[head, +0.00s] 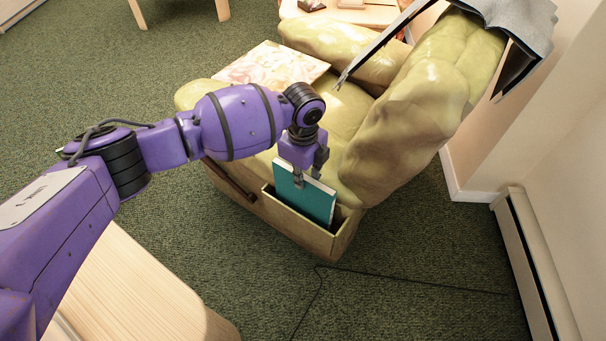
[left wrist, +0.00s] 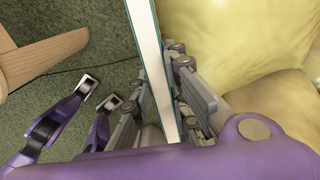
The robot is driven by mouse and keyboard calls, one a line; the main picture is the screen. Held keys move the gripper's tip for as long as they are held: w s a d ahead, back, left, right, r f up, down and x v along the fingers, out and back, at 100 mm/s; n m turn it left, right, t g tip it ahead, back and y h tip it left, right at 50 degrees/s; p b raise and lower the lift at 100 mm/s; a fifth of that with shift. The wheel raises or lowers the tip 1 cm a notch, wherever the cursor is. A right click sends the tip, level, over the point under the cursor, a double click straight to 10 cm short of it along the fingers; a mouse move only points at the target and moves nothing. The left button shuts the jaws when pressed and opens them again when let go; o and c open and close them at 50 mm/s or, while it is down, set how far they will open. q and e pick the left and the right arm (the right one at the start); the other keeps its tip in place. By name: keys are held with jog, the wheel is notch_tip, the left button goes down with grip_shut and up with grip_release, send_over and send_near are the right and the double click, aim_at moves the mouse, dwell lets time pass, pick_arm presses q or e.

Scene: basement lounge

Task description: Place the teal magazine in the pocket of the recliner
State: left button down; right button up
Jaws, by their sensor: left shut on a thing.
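The teal magazine (head: 310,199) stands upright at the recliner's side pocket (head: 296,220). Its lower edge is hidden behind the pocket's front wall, so I cannot tell how deep it sits. My left gripper (head: 299,180) is shut on the magazine's upper part, one finger on each side. In the left wrist view the magazine (left wrist: 152,65) shows edge-on between the grey fingers (left wrist: 162,105). The yellow-green recliner (head: 405,125) has its seat and back beyond the pocket.
A patterned flat board or book (head: 272,64) lies on the recliner's far side. A grey cloth (head: 520,30) hangs over the backrest. A light wooden surface (head: 140,290) is at the front left. A thin black cable (head: 400,278) lies on the carpet near the baseboard heater (head: 528,255).

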pick_arm(q)
jog(key=shift+f, duration=0.3)
jog(key=c, duration=2)
grip_release()
jog(key=shift+r+p, duration=0.95)
jog(key=shift+r, duration=5.65)
